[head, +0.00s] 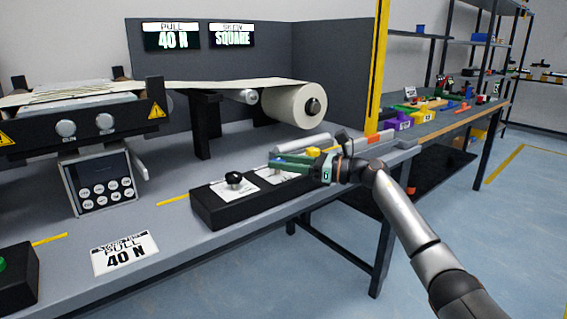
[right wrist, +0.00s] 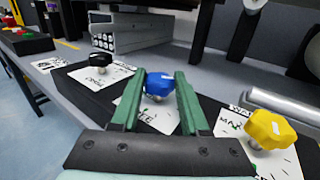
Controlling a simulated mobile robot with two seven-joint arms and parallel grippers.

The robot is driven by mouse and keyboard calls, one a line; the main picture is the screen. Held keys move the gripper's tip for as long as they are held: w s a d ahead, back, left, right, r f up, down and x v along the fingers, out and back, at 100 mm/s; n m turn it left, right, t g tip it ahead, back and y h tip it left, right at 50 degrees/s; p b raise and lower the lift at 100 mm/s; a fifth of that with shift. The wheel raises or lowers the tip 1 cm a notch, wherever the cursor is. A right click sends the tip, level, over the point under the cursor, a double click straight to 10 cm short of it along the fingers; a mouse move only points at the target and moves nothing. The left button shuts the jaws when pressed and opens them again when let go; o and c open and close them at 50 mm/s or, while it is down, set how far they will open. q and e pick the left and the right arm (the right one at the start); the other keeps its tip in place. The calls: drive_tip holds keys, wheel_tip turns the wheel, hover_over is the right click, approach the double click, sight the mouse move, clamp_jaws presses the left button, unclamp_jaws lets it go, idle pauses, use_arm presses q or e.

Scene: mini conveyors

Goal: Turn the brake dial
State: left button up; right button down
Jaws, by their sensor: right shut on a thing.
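A black dial box (head: 258,208) on the bench carries three knobs, each on a white label card. The black knob (head: 234,178) is at its left end; it also shows in the right wrist view (right wrist: 100,57). The blue knob (right wrist: 159,83) is in the middle, and the yellow knob (right wrist: 269,129) is at the right. My right gripper (head: 278,162) is shut on the blue knob, with its green fingers on either side of it. The card lettering is partly covered, so I cannot tell which dial is the brake. My left gripper is out of view.
Two screens read "PULL 40 N" (head: 171,36) and "SHOW SQUARE" (head: 231,36). A card (head: 124,253) reading "PULL 40 N" lies at the bench front. A white roll (head: 288,106) stands behind the dial box. A keypad unit (head: 99,180) is at left.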

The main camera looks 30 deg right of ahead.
drive_tip(key=shift+c, duration=2)
unclamp_jaws()
drive_tip(key=v, duration=1.2)
drive_tip(key=shift+s+d, duration=0.2)
